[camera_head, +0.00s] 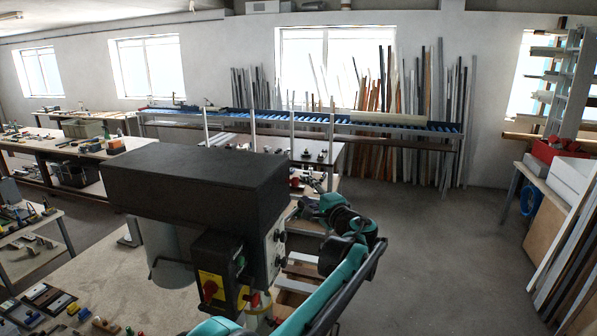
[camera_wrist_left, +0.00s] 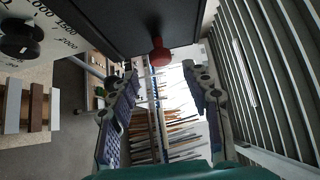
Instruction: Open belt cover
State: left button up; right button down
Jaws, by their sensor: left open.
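The belt cover (camera_head: 195,178) is a long black box on top of the drill press, and it looks closed. Its dark underside or side (camera_wrist_left: 120,22) fills the top of the left wrist view. A red knob (camera_wrist_left: 158,52) sticks out from its edge there. My left gripper (camera_wrist_left: 162,78) is open, with its two fingers apart on either side of the knob's line and nothing between them that I can see held. In the head view my left gripper (camera_head: 303,200) is at the right side of the cover, partly hidden. My right gripper is not in view.
The drill press head has a yellow switch plate (camera_head: 211,286) and a speed dial (camera_wrist_left: 20,40). A workbench (camera_head: 110,275) with small parts surrounds the press. Profiles lean on the back wall behind a blue roller conveyor (camera_head: 350,125). Grey floor (camera_head: 440,240) is free to the right.

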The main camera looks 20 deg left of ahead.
aim_at(297, 183)
pick_arm(q)
jog(key=p+x, duration=0.2)
jog(key=x, duration=0.5)
jog(key=shift+w+a, duration=0.1)
jog(key=shift+a, duration=0.1)
jog(key=shift+s, duration=0.2)
jog(key=shift+r, duration=0.1)
grip_shut()
